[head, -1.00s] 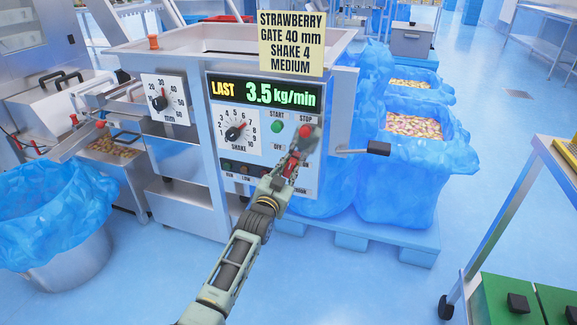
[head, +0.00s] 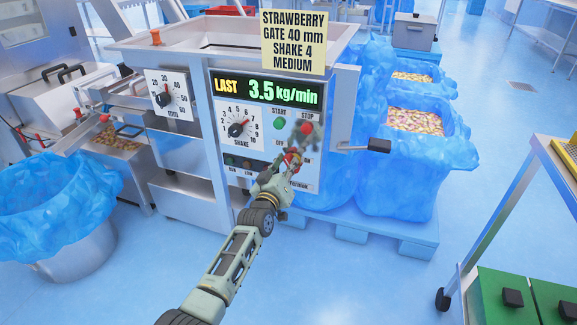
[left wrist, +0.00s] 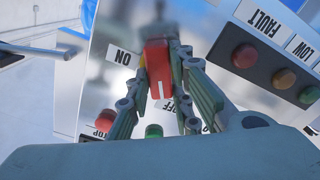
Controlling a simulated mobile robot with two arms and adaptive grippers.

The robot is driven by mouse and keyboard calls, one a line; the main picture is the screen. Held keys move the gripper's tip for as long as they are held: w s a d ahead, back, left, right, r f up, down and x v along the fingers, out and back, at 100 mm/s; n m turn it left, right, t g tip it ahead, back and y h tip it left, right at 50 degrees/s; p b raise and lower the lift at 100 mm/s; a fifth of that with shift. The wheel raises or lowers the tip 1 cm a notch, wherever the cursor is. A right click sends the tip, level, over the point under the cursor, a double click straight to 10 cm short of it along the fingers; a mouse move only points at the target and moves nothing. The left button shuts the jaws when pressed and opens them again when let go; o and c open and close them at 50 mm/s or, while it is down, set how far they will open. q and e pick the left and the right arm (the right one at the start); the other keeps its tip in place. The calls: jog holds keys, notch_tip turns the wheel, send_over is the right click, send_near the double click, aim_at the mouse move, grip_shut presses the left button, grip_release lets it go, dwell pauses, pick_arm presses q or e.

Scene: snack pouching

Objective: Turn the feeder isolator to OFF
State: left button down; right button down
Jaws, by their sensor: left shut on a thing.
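The feeder isolator is a red handle (left wrist: 158,70) on the control panel (head: 305,183). My left gripper (left wrist: 160,62) is shut on it, with a finger on each side. In the left wrist view the handle's white line points down in the picture, on the side of the partly covered OFF label (left wrist: 183,108). The ON label (left wrist: 123,57) is to the left. In the head view my left gripper (head: 293,158) covers most of the isolator, below the red STOP button (head: 306,129). My right gripper is not in view.
The green START button (head: 279,123) and shake dial (head: 239,128) are close to the gripper. A black-ended lever (head: 378,145) sticks out right of the panel. Blue-lined bins (head: 400,180) stand behind it. The display (head: 266,90) reads LAST 3.5 kg/min.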

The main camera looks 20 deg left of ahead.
pick_arm(q)
jog(key=shift+f+n, duration=0.15)
jog(key=shift+n, duration=0.35)
jog(key=c, duration=1.6)
grip_release()
jog(key=shift+o, duration=0.2)
jog(key=shift+s, duration=0.15)
jog(key=s, duration=1.1)
jog(key=shift+s+a, duration=0.2)
jog(key=shift+s, duration=0.2)
